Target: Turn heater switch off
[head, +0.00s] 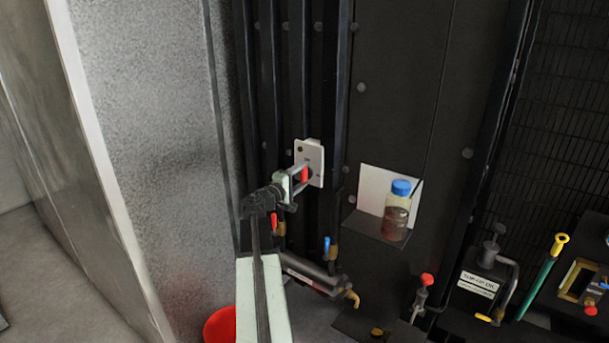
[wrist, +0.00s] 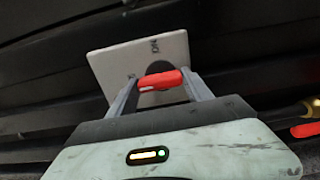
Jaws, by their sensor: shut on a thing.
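The heater switch is a pale plate (head: 313,158) on the dark panel, with a red handle (head: 304,174) on its front. In the wrist view the plate (wrist: 140,58) fills the upper middle, and the red handle (wrist: 160,80) lies roughly level across the picture. My gripper (head: 302,174) reaches the switch from the lower left. In the wrist view its two fingers (wrist: 160,88) stand at either end of the red handle, shut on it. A dark round part behind the handle is partly hidden. Small marks on the plate are too small to read surely.
A blue-capped bottle (head: 397,211) stands on a small shelf right of the switch. Below are a red-handled valve (head: 274,222), a blue-handled valve (head: 327,246) and pipes. A red bucket (head: 219,326) is on the floor. Vertical dark ribs (head: 288,80) run beside the switch.

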